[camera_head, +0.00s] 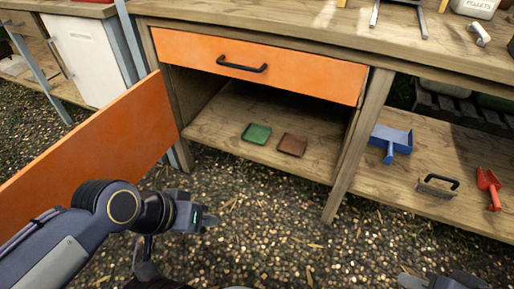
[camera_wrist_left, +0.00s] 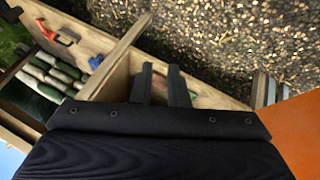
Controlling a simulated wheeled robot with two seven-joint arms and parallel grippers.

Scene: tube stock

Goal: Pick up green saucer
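The green saucer (camera_head: 256,133) is a small square dish. It lies on the wooden shelf (camera_head: 222,118) of the open cupboard, left of a brown saucer (camera_head: 292,145). My left gripper (camera_head: 210,221) is outside the cupboard, in front of and below the shelf, apart from the saucer. In the left wrist view its two fingers (camera_wrist_left: 161,72) stand apart with nothing held between them. A small green patch beside the right finger may be the saucer, mostly hidden. My right gripper (camera_head: 440,281) shows only in part at the bottom edge; its fingers are unclear.
An orange drawer (camera_head: 257,66) closes the space above the shelf. The orange door (camera_head: 100,140) swings out at left, beside my left arm. A wooden leg (camera_head: 358,145) bounds the cupboard at right.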

